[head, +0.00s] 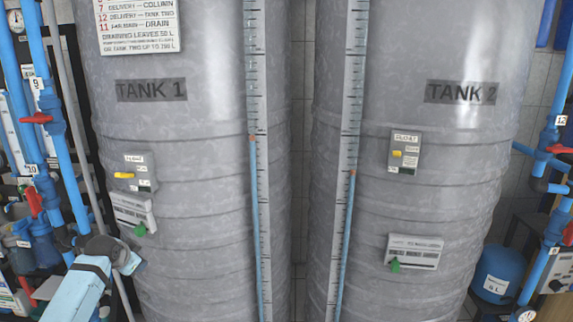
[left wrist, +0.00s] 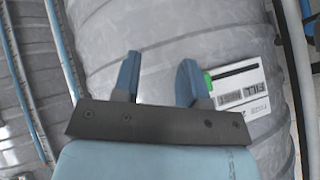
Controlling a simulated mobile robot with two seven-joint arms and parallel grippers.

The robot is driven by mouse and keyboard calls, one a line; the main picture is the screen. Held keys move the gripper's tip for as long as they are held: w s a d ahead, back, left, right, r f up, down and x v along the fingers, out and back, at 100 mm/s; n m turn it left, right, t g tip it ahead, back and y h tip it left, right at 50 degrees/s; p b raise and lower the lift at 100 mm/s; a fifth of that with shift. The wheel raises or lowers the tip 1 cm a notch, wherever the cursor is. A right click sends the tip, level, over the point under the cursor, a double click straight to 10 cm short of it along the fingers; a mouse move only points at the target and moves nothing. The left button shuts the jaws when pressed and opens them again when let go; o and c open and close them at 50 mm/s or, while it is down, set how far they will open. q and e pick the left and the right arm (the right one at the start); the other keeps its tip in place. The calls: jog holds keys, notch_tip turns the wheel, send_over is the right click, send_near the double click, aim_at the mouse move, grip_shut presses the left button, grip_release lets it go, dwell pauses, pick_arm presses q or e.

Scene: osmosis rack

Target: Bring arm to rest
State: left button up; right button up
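My left arm comes in at the lower left of the head view, in front of the left edge of Tank 1 (head: 205,180). The fingertips of my left gripper cannot be made out there. In the left wrist view my left gripper (left wrist: 160,78) has its two blue fingers apart with nothing between them. Beyond its right finger is a white labelled plate (left wrist: 240,88) with a green handle (left wrist: 208,82), on the grey tank wall. In the head view this kind of plate (head: 133,213) with a green handle (head: 139,230) is just above my arm. My right gripper is not in view.
Blue pipes (head: 58,130) with red valve handles (head: 36,118) stand close to my left arm. Tank 2 (head: 425,210) stands on the right, with more pipes and a blue vessel (head: 497,274) beyond it. Level gauges (head: 256,160) run down the tank fronts.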

pick_arm(q)
jog(key=w+a+r+n+t+y, duration=0.1)
jog(key=w+r+n+t+y, duration=0.1)
jog(key=w+r+n+t, duration=0.5)
jog(key=s+d+f+m+g+h+b, duration=0.1)
jog(key=s+d+f+h+b, duration=0.1)
jog(key=s+d+f, duration=0.75)
jog(key=s+d+f+m+h+b, duration=0.25)
jog(key=s+d+f, duration=0.3)
jog(key=s, duration=0.75)
jog(key=s+d+f+m+g+h+b, duration=0.1)
jog(key=s+d+f+b, duration=0.2)
jog(key=s+d+f, duration=0.65)
jog(key=s+d+r+n+g+h+b, duration=0.1)
jog(key=s+d+b, duration=0.2)
jog(key=s, duration=1.3)
jog(key=s+a+r+g+y+p, duration=0.1)
jog(key=s+a+r+p, duration=0.2)
jog(key=r+p, duration=1.3)
jog(key=p, duration=1.5)
jog(key=shift+s+r+g, duration=0.15)
jog(key=shift+r+g, duration=0.15)
jog(key=shift+r, duration=0.1)
pick_arm(e)
notch_tip(320, 180, up, 14)
jog(key=s+d, duration=0.1)
jog(key=shift+s+d, duration=0.2)
jog(key=shift+d, duration=0.15)
